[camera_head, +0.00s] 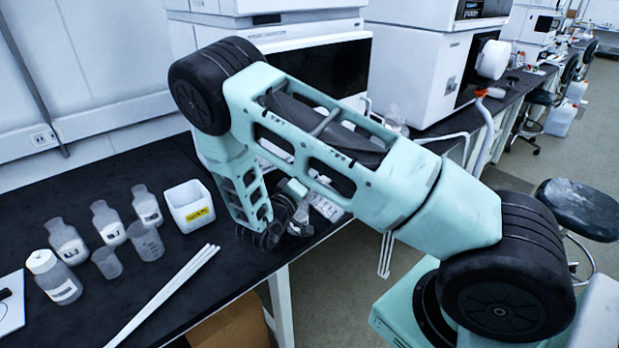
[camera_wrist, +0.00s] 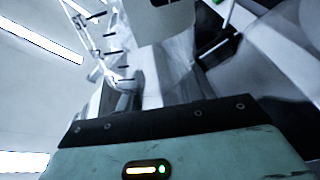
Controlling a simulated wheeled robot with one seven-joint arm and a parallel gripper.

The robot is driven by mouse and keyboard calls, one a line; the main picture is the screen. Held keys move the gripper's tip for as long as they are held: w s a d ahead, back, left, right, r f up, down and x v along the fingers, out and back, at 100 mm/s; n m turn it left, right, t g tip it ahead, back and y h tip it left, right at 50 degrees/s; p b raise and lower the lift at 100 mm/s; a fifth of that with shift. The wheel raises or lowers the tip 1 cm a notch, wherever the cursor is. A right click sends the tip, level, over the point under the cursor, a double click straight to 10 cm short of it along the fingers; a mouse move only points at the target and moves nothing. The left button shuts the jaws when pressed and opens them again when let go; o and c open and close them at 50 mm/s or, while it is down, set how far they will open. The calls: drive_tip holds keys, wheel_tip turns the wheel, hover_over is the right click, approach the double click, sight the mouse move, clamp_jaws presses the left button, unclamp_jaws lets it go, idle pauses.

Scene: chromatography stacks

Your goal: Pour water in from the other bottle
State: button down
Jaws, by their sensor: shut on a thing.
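A capped bottle (camera_head: 55,278) stands at the front left of the black bench, with a white label. Behind it stand three open, labelled bottles: one at left (camera_head: 68,240), one in the middle (camera_head: 108,222) and one at right (camera_head: 147,206). Two small clear beakers, left (camera_head: 107,263) and right (camera_head: 147,241), stand in front of them. My gripper (camera_head: 299,214) is by the bench's right edge, partly hidden by my arm, well right of these bottles. It is shut on a pale, see-through thing (camera_wrist: 165,62), probably a bottle; its contents and exact tilt cannot be told.
A white box (camera_head: 190,207) with a yellow label stands right of the bottles. White rods (camera_head: 170,292) lie in front of it. Large white instruments (camera_head: 320,65) line the back. A stool (camera_head: 580,207) stands on the floor at right. Bare bench lies around the rods.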

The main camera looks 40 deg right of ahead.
drive_tip(key=shift+w+n+p, duration=0.2)
drive_tip(key=shift+n+p, duration=0.45)
drive_tip(key=shift+n, duration=0.65)
drive_tip(key=shift+n, duration=0.4)
drive_tip(key=shift+a, duration=0.1)
drive_tip(key=shift+w+n+p, duration=0.15)
drive_tip(key=shift+n+p, duration=0.25)
drive_tip(key=shift+n, duration=0.1)
drive_tip(key=shift+t, duration=0.3)
drive_tip(key=shift+n, duration=0.4)
drive_tip(key=shift+w, duration=0.1)
